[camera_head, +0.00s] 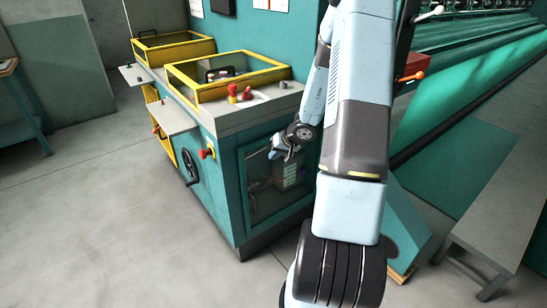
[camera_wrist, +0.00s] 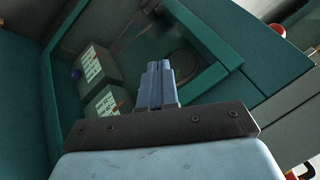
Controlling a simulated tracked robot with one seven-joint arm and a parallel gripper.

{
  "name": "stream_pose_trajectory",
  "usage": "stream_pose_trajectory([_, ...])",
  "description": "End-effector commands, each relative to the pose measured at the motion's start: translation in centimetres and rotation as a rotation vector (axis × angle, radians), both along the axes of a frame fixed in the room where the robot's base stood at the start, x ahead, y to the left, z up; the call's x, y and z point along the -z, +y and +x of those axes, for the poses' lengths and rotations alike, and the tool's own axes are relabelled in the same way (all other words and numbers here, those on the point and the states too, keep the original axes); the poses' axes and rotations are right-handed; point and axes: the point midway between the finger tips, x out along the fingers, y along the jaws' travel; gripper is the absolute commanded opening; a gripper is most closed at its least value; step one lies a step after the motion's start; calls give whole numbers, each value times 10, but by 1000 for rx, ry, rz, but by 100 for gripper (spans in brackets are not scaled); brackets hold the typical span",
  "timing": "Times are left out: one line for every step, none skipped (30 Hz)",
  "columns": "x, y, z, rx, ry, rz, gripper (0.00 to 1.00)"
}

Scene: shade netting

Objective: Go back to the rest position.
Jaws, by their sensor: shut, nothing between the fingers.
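My gripper (camera_wrist: 157,68) is shut and empty in the wrist view, its two fingers together and pointing at a recessed opening in the green cabinet. In the head view my gripper (camera_head: 274,154) is small and sits in front of the cabinet's windowed front panel (camera_head: 258,206). My light blue arm reaches down the middle of the head view and hides part of the cabinet's right side. I cannot tell the exact gap between the fingertips and the panel.
The green cabinet (camera_head: 226,192) carries yellow-framed covers (camera_head: 228,92), red knobs (camera_head: 238,92) and a black handwheel (camera_head: 189,168). A long green machine (camera_head: 490,80) and a grey bench (camera_head: 500,205) stand at right. Open concrete floor (camera_head: 90,220) lies at left.

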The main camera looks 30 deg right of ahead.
Motion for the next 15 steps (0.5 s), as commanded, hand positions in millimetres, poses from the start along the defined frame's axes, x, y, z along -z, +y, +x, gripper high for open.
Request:
stream_pose_trajectory([-6,1,-4,-1,-2,-4,0])
stream_pose_trajectory([-9,2,-6,0,-1,-3,0])
stream_pose_trajectory([-12,4,-8,0,0,-2,0])
stream_pose_trajectory([-15,4,-10,0,0,-2,0])
stream_pose_trajectory([-17,5,-11,1,-1,-3,0])
stream_pose_trajectory([-20,6,-13,1,-1,-1,0])
stream_pose_trajectory([-21,6,-14,1,-1,-1,0])
stream_pose_trajectory([-23,7,-15,1,-1,-1,0])
stream_pose_trajectory([-25,8,-16,1,-1,-1,0])
stream_pose_trajectory([-26,8,-17,1,-1,-1,0])
stream_pose_trajectory([-26,8,-18,2,0,0,0])
stream_pose_trajectory([-27,9,-19,2,1,0,0])
stream_pose_trajectory([-27,9,-19,2,1,0,0])
stream_pose_trajectory([-27,9,-19,2,1,0,0])
stream_pose_trajectory([-28,9,-19,3,1,1,0])
